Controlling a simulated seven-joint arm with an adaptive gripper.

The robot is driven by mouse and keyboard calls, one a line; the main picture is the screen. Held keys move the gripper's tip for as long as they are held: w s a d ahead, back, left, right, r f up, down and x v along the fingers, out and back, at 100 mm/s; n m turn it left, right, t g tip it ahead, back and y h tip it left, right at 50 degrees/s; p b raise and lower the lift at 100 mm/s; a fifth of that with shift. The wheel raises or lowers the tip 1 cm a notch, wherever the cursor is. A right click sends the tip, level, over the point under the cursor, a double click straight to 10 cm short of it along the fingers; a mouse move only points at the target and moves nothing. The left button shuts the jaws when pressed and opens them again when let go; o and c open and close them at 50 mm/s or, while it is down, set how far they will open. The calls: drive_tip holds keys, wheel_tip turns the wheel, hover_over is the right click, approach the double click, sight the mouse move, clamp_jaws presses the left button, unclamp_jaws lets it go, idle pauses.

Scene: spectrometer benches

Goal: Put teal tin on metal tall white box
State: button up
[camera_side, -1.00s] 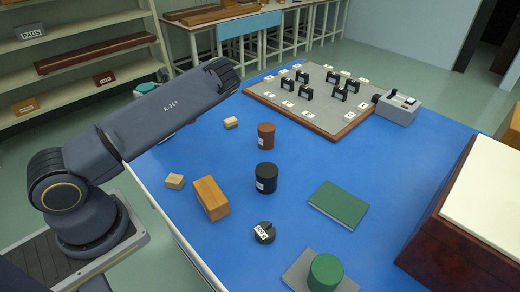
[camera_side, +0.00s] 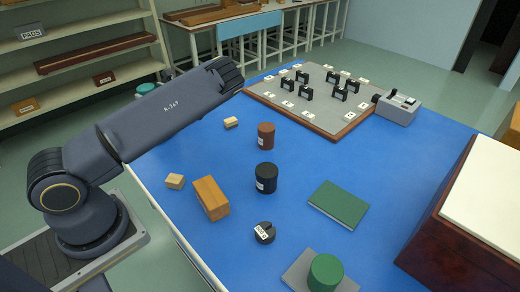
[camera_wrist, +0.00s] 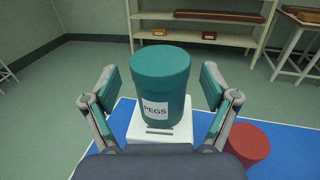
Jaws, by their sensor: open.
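The teal tin (camera_wrist: 160,85), a cylinder with a white "PEGS" label, stands upright on a white box top (camera_wrist: 182,133) in the wrist view. A small teal part of the tin (camera_side: 146,89) shows behind my arm in the side view; the white box is mostly hidden there. My gripper (camera_wrist: 160,74) is open in the wrist view. One finger is on each side of the tin, with a visible gap on both sides. The gripper is hidden behind my arm in the side view.
On the blue table are a red-brown cylinder (camera_side: 266,136), black cylinder (camera_side: 266,178), wooden block (camera_side: 211,198), green book (camera_side: 338,205) and green cylinder (camera_side: 325,271). A peg board (camera_side: 310,100) is at the back. A dark red box (camera_side: 470,240) stands right. Shelves (camera_side: 80,60) stand behind.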

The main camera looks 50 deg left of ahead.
drive_tip(key=v, duration=1)
drive_tip(key=s+d+r+n+t+h, duration=0.3)
drive_tip(key=s+d+r+n+h, duration=0.1)
drive_tip(key=d, duration=0.6)
drive_tip(key=s+d+r+n+t+h, duration=0.3)
drive_tip(key=s+d+r+n+h, duration=0.2)
drive_tip(key=d, duration=0.5)
drive_tip(key=s+d+r+n+t+h, duration=0.4)
drive_tip(key=s+d+r+n+h, duration=0.1)
drive_tip(key=d, duration=0.6)
wheel_tip(320, 180, up, 3)
drive_tip(key=n+h, duration=0.1)
drive_tip(key=h, duration=0.2)
drive_tip(key=shift+f, duration=0.2)
